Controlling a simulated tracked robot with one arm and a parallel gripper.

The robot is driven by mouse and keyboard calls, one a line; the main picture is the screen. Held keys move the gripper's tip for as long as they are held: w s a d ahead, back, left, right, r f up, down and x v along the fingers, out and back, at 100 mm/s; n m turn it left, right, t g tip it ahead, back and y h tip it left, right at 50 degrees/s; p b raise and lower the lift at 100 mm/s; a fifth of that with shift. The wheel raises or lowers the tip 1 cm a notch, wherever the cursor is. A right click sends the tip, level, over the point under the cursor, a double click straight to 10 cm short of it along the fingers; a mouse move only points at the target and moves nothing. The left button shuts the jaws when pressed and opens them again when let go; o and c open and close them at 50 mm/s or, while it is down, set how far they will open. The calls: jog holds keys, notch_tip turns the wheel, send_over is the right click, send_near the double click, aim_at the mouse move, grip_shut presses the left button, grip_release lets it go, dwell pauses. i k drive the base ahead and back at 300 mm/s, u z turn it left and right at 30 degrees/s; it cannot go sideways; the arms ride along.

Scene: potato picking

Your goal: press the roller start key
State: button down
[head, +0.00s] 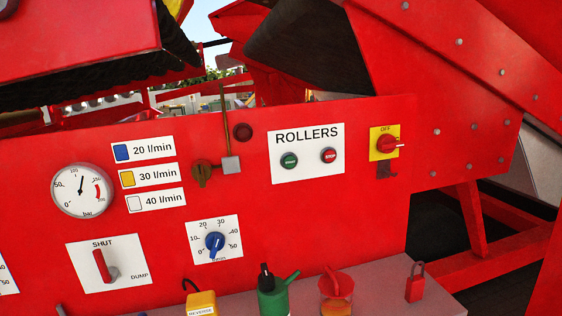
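A white plate labelled ROLLERS (307,137) is fixed on the red machine panel, right of the middle of the head view. On it, a green round key (289,161) sits at the left and a red round key (329,155) at the right. The small lettering on the two keys is hard to read; the red one seems to say STOP. Both keys are uncovered. My gripper does not show in this view.
A red rotary switch on a yellow plate (386,143) is right of the ROLLERS plate. A gauge (82,190), a blue dial (214,242) and a red lever (103,265) are to the left. A green oil can (272,298) and red padlock (415,287) are on the ledge below.

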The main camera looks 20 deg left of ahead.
aim_at(289, 160)
jog(key=i, duration=0.85)
jog(key=z, duration=0.05)
